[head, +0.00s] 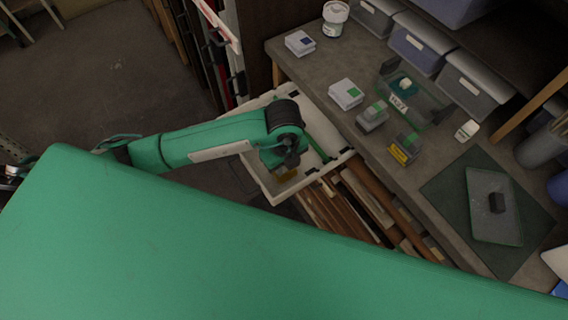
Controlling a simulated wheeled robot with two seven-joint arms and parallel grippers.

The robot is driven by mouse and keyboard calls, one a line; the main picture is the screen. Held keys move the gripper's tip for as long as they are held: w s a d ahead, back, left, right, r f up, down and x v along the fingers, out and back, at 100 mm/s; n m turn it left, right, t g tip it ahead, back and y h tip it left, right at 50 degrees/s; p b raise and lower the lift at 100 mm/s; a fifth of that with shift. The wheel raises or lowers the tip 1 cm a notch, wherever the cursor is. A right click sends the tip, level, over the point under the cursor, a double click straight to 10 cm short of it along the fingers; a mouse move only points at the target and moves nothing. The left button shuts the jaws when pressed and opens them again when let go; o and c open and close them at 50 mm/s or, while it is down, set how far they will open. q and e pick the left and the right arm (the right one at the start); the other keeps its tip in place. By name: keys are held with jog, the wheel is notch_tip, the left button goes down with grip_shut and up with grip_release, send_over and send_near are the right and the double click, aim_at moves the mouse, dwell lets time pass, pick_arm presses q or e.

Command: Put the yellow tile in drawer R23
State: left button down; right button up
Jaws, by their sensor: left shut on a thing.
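My left gripper (291,160) points down inside an open cream drawer (264,178) that sticks out from under the bench. It is shut on a small yellow piece, which I take to be the yellow tile (289,175), showing just below the fingers. The gripper and wrist hide part of the tile and drawer, so I cannot tell whether the tile touches the drawer floor. A green strip (318,148) shows in the drawer beside the gripper. I cannot read a drawer label. My right gripper is not in view.
The grey bench (300,72) holds small boxes (346,93), a white jar (334,18), a green holder marked HOT (402,100) and grey bins (474,82). A glass sheet (493,205) lies on a dark green mat (450,190). Wooden strips (365,200) are stacked beside the drawer.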

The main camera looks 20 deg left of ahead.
pick_arm(q)
jog(key=shift+f, duration=0.4)
jog(key=shift+f, duration=0.15)
jog(key=c, duration=1.3)
grip_release()
